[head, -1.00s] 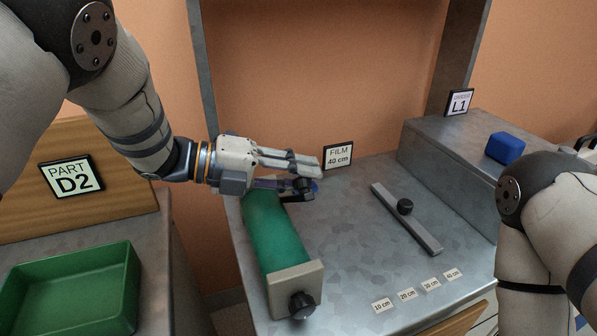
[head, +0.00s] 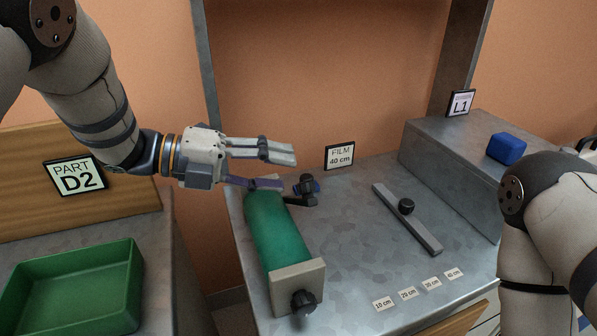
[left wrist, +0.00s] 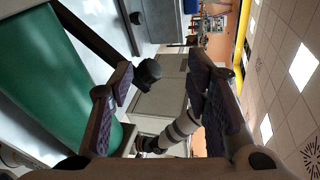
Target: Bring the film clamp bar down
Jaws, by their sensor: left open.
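A long grey bar (head: 424,233) with a black knob (head: 406,206) at its middle lies flat on the metal table; I take it to be the film clamp bar. My left gripper (head: 275,168) is open and empty above the far end of the green film roll (head: 275,230). A second black knob on a dark arm (head: 303,200) stands just right of its fingertips, apart from them. In the left wrist view a black knob (left wrist: 148,71) shows between the spread fingers, beyond the tips. My right arm is at the right; its gripper is out of view.
The roll's end block with a knob (head: 298,285) faces the front. A raised metal box (head: 440,160) carrying a blue block (head: 506,148) stands right. A "FILM 40 cm" sign (head: 339,156) stands behind. A green tray (head: 75,290) sits left. Length labels (head: 407,293) lie in front.

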